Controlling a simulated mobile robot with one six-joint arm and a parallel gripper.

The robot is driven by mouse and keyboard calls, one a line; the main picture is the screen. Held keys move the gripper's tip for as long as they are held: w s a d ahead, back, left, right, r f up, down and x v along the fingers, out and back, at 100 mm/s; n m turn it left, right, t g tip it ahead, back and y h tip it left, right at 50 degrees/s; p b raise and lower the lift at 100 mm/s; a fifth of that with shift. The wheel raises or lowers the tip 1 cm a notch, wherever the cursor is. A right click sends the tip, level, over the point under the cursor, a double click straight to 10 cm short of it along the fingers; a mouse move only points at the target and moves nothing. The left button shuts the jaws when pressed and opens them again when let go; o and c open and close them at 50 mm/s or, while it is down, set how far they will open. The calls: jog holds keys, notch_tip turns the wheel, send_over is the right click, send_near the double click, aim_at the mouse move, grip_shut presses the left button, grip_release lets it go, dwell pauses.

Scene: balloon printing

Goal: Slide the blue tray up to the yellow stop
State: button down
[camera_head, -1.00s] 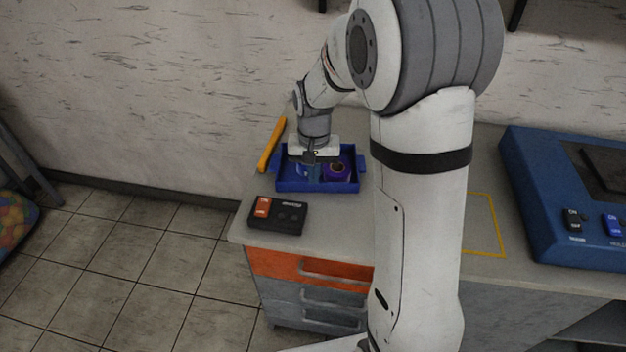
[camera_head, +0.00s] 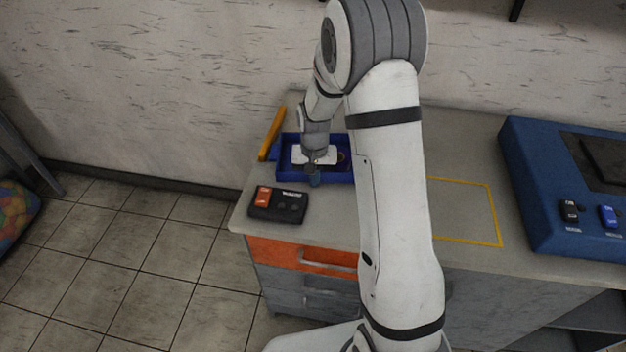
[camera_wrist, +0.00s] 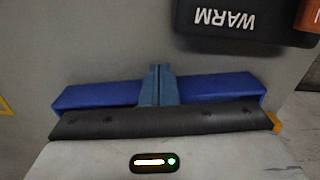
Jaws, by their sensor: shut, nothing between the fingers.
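The blue tray (camera_head: 286,166) stands at the far left part of the counter. Its right part is hidden behind my arm. In the wrist view its long wall (camera_wrist: 95,95) runs across the middle. The yellow stop (camera_head: 271,133) is a slanted bar just left of the tray; I cannot tell if they touch. A sliver of it shows in the wrist view (camera_wrist: 275,122). My gripper (camera_head: 313,181) is shut and empty, fingers pointing down at the tray's near side. In the wrist view the fingers (camera_wrist: 157,72) overlap the tray wall; contact is unclear.
A black box with an orange part (camera_head: 278,205) sits in front of the tray, near the counter's left front corner. A yellow outline (camera_head: 470,182) marks bare counter at right. A large blue machine (camera_head: 530,190) stands farther right. The wall is behind.

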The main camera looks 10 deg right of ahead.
jog(key=shift+w+d, duration=0.25)
jog(key=shift+w, duration=0.65)
jog(key=shift+w+d, duration=0.2)
jog(key=shift+w, duration=0.65)
jog(key=shift+s, duration=0.1)
